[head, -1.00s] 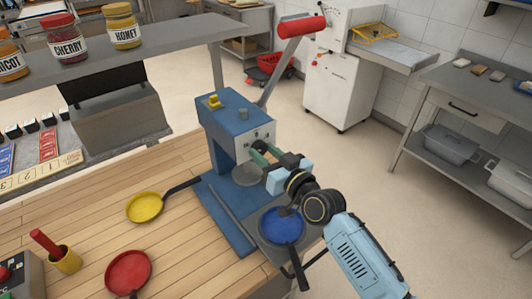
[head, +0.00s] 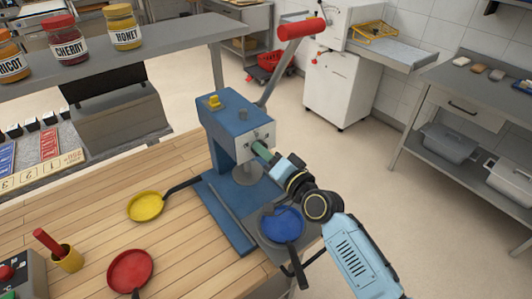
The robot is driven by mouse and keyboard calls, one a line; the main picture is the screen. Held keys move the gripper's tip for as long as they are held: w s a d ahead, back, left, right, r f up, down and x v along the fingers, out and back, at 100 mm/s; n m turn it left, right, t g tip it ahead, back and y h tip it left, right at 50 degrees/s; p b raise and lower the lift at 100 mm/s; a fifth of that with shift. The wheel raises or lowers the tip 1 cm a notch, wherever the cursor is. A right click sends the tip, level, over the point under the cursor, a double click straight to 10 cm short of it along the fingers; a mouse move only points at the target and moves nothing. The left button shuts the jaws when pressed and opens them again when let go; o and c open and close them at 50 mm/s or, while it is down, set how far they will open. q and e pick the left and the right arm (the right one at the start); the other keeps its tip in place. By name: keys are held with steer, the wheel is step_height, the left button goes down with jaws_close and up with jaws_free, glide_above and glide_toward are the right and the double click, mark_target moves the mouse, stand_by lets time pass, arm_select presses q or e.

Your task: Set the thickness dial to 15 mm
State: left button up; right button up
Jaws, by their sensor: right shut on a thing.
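The blue press-like machine (head: 226,128) stands at the right end of the wooden counter, with a grey front plate and a long lever with a red handle (head: 301,28). The thickness dial is on the front plate, hidden behind my gripper; its setting cannot be read. My right gripper (head: 262,150) reaches in from the lower right and is shut on the dial at the front plate. A round grey plate (head: 248,174) sits below it. My left gripper is not in view.
A blue pan (head: 283,224) lies on a grey plate under my right arm. A yellow pan (head: 145,206) and a red pan (head: 130,269) lie on the counter (head: 190,243). Jars including honey (head: 124,27) stand on the shelf. Open floor lies to the right.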

steer(key=shift+m, duration=0.5)
steer(key=o, duration=1)
steer(key=b+v, duration=0.1)
steer(key=v, duration=1.2)
steer(key=shift+s+d, duration=0.15)
steer(key=shift+s, duration=0.05)
